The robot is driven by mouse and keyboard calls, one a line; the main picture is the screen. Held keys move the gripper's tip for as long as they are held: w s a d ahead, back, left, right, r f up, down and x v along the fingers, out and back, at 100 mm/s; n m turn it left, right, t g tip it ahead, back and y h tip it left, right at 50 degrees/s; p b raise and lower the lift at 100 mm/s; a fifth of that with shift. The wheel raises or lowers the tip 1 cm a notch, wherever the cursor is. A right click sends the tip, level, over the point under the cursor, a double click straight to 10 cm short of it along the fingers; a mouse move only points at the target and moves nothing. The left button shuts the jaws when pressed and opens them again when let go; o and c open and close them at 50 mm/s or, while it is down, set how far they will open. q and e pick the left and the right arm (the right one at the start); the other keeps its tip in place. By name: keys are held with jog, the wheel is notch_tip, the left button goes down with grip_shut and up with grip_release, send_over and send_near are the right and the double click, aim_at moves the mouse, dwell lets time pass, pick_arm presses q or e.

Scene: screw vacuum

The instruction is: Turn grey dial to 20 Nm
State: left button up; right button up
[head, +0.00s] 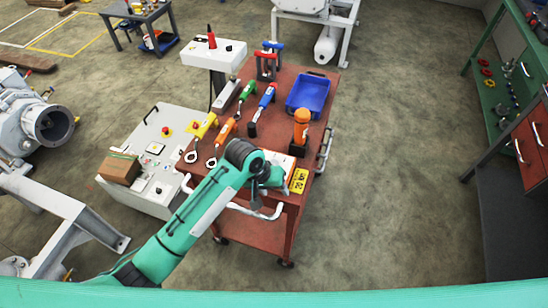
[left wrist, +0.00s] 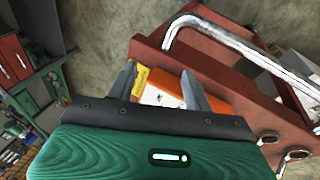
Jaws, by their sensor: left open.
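I cannot make out a grey dial for certain in either view. A white-and-orange device (head: 279,160) lies at the front edge of the red cart (head: 245,160), partly hidden by my left arm. It also shows between my fingers in the left wrist view (left wrist: 160,98). A yellow label plate (head: 299,181) is just right of my left gripper (head: 272,180). In the left wrist view the left gripper's two fingers (left wrist: 160,82) are apart, with nothing held between them. The device lies beyond the fingers, and contact cannot be told. My right gripper is out of view.
A metal handle (left wrist: 240,45) juts from the cart. A control panel (head: 155,160) stands left. Floor to the right is clear.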

pick_arm(q)
jog(key=w+d+r+y, duration=0.2)
jog(key=w+r, duration=0.4)
jog(key=r, duration=0.1)
jog(key=n+g+y+p, duration=0.1)
jog(key=n+y, duration=0.1)
send_near(274, 163)
notch_tip(274, 163, down, 7)
jog(key=p, duration=0.3)
jog(key=shift+a+f, duration=0.1)
jog(key=shift+f, duration=0.65)
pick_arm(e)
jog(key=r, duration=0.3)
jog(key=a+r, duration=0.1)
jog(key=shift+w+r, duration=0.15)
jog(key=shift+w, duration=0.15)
pick_arm(q)
jog(key=c, duration=1)
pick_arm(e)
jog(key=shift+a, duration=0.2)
